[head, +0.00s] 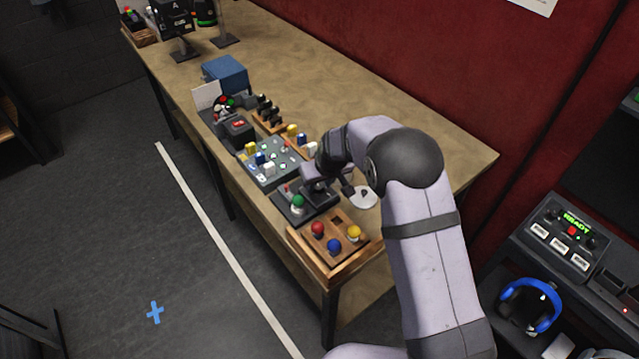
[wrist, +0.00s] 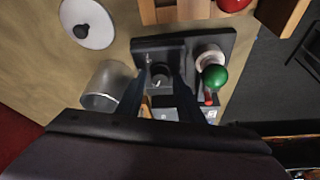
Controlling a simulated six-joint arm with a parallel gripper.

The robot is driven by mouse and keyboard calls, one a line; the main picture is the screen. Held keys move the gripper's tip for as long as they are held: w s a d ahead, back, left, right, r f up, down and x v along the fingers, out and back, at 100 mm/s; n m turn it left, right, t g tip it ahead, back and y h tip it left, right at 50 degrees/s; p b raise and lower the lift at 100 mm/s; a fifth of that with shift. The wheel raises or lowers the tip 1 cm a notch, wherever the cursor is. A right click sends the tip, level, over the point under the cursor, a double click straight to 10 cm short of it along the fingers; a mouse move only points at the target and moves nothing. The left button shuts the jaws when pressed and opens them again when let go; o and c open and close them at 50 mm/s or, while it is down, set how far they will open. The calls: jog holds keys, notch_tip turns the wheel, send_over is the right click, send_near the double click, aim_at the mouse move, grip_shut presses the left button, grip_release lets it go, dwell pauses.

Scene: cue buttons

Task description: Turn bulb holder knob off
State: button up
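The dark bulb holder (wrist: 200,44) lies on the table; it also shows in the head view (head: 282,208). A green bulb (wrist: 214,77) sits by its white socket at the right side in the wrist view. The black knob (wrist: 158,80) is on the holder's left part, with a small white mark. My gripper (wrist: 164,73) is over the holder, its two dark fingers apart, one on each side of the knob. Whether the fingertips touch the knob is unclear. In the head view my gripper (head: 319,187) partly hides the holder.
A wooden box (head: 325,262) with red, blue and yellow bulbs stands close in front. A clear cup (wrist: 106,86) and a white lid with a dark knob (wrist: 92,26) are beside the holder. A grey button panel (head: 272,167) stands behind. The table's right part is clear.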

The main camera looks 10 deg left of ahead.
jog(key=shift+o, duration=0.3)
jog(key=shift+r, duration=0.15)
jog(key=b+v, duration=0.3)
jog(key=v, duration=0.4)
jog(key=shift+s, duration=0.1)
dwell(0.4)
jog(key=s+d+m+g+h, duration=0.1)
jog(key=s+d+m+g, duration=0.1)
jog(key=s+d, duration=0.8)
jog(key=s+d+m+g+h, duration=0.1)
jog(key=s+d+m, duration=0.2)
jog(key=s+d, duration=0.8)
jog(key=s, duration=0.8)
jog(key=shift+d+f+m+g, duration=0.35)
jog(key=shift+f+m+g, duration=0.05)
